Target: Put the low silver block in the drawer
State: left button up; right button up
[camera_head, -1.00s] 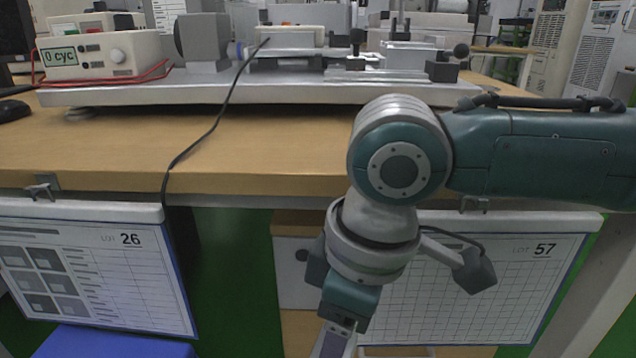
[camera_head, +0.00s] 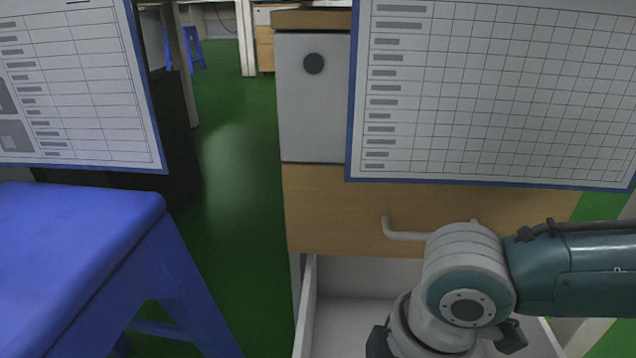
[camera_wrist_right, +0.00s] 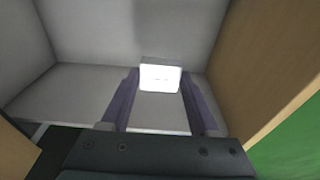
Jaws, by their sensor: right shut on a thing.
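The low silver block (camera_wrist_right: 160,78) shows bright, almost white, in the right wrist view, between the tips of my right gripper (camera_wrist_right: 159,84). The gripper is shut on it. Behind and below the block are the pale grey floor and walls of the open drawer (camera_wrist_right: 65,92). In the head view the drawer (camera_head: 306,315) is pulled out at the bottom of the cabinet. My right wrist is over its opening there, while the fingers and block are out of view. Whether the block touches the drawer floor I cannot tell. My left gripper is not in view.
A closed wooden drawer front (camera_head: 330,210) with a pale handle (camera_head: 405,234) is above the open drawer. A hanging grid sheet (camera_head: 500,100) covers part of the cabinet. A blue stool (camera_head: 75,240) stands at left, with green floor (camera_head: 235,190) between.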

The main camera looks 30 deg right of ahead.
notch_tip(320, 180, down, 16)
jog(key=b, duration=1.1)
jog(key=shift+r, duration=0.4)
jog(key=o, duration=1.4)
jog(key=shift+o, duration=0.2)
